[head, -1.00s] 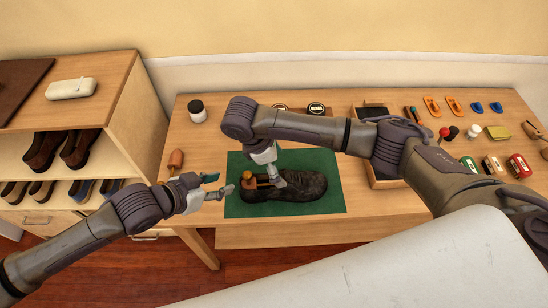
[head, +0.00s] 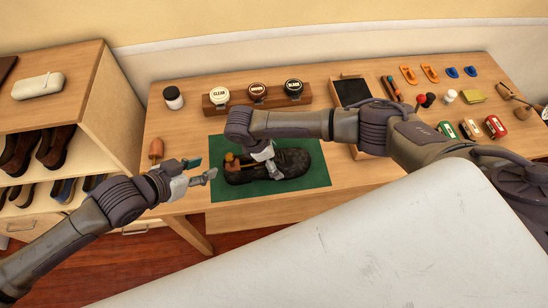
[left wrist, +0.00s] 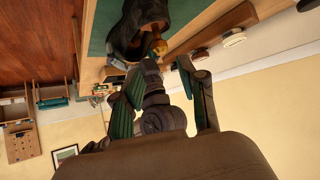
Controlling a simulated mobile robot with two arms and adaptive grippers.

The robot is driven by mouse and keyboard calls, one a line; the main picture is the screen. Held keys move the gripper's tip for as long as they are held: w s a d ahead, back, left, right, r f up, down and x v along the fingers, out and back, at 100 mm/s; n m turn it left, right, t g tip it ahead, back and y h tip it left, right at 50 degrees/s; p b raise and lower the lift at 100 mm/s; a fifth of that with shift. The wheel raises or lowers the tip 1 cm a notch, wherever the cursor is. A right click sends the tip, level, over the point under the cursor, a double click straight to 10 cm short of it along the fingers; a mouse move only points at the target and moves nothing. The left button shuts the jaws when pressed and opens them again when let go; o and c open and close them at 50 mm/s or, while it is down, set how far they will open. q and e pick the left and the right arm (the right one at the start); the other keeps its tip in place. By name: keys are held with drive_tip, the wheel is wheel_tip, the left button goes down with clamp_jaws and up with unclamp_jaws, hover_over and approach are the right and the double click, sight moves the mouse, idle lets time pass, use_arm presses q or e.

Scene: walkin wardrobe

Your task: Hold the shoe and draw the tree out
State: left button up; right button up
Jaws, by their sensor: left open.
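A black shoe (head: 294,162) lies on a green mat (head: 315,185), toe to the right. The tree in it shows a wooden heel part and a small orange-brown knob (head: 230,157) at the shoe's left end. My right gripper (head: 262,168) reaches down onto the shoe's middle; its fingers are partly hidden, so I cannot tell how firmly they close. My left gripper (head: 203,168) is open and empty, just left of the knob and apart from it. In the left wrist view the knob (left wrist: 158,47) sits just beyond the open fingertips, with the shoe (left wrist: 138,25) behind it.
Tins in a wooden rack (head: 256,97) stand behind the mat. A wooden tray (head: 353,92), brushes and small boxes (head: 470,128) fill the right. A shoe cabinet (head: 95,110) adjoins the table.

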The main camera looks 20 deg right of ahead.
drive_tip(key=c, duration=1)
use_arm(q)
drive_tip(key=shift+o, duration=1)
use_arm(e)
drive_tip(key=shift+c, duration=0.5)
use_arm(q)
drive_tip(key=shift+o, duration=0.5)
drive_tip(key=shift+w+d, duration=0.1)
drive_tip(key=shift+w, duration=0.15)
drive_tip(key=m+g+y, duration=0.4)
drive_tip(key=m+g, duration=0.1)
hover_over(228, 156)
drive_tip(key=a, duration=0.2)
drive_tip(key=shift+a+x, duration=0.2)
drive_tip(key=shift+x, duration=1.8)
drive_tip(key=shift+a+x, duration=0.2)
drive_tip(key=shift+x, duration=1.85)
use_arm(e)
drive_tip(key=shift+w, duration=0.1)
